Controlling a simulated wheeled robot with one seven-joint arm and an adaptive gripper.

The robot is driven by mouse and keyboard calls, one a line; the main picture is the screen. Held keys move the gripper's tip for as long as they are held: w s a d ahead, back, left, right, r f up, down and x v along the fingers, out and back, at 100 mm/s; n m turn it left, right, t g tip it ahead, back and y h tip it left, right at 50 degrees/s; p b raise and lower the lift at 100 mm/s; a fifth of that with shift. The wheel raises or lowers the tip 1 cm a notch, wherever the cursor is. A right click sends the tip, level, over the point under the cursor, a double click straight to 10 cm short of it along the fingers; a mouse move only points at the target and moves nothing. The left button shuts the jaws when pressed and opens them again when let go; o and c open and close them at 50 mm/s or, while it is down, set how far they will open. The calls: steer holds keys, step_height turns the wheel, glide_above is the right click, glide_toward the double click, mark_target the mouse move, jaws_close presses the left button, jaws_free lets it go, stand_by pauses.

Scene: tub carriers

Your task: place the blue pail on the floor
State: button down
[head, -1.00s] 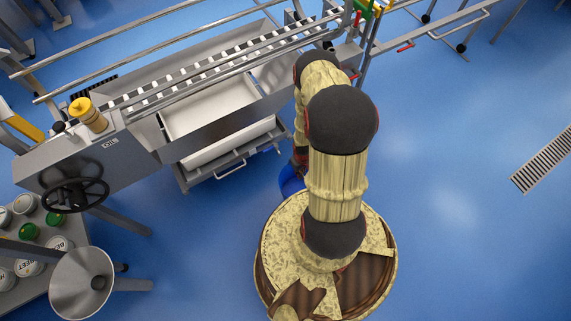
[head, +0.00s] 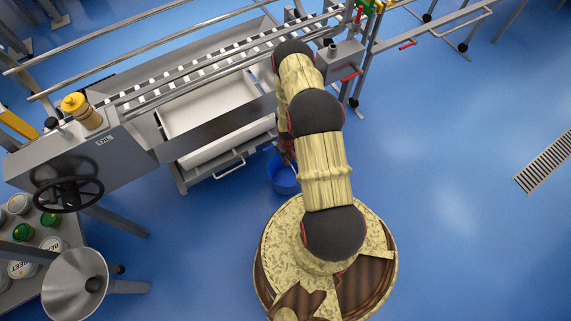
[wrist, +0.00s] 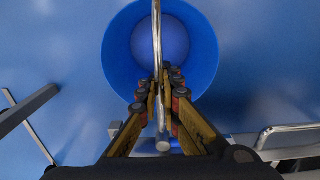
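The blue pail (head: 285,180) shows in the head view between the steel machine and my round base, partly hidden by my arm. In the wrist view I look down into the pail (wrist: 117,58), which appears empty, with its thin metal handle (wrist: 157,35) running through the middle of the picture. My gripper (wrist: 165,80) has its fingers closed in around the handle. In the head view the gripper is mostly behind my arm. The blue floor (head: 430,220) lies under the pail; I cannot tell whether the pail touches it.
The steel machine (head: 60,160) with a white tub (head: 210,108) and a handled drawer front stands close behind the pail. A steel funnel (head: 75,290) and a shelf of cans are at the lower left. The floor to the right is clear, with a drain grate (head: 545,160).

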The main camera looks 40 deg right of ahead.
steer(key=f, duration=0.1)
steer(key=w+f+b, duration=0.1)
steer(key=f, duration=0.1)
steer(key=w+f+b, duration=0.1)
steer(key=f, duration=0.1)
steer(key=shift+d+f, duration=0.2)
steer(key=c, duration=2)
jaws_free()
steer(key=shift+s+f, duration=0.1)
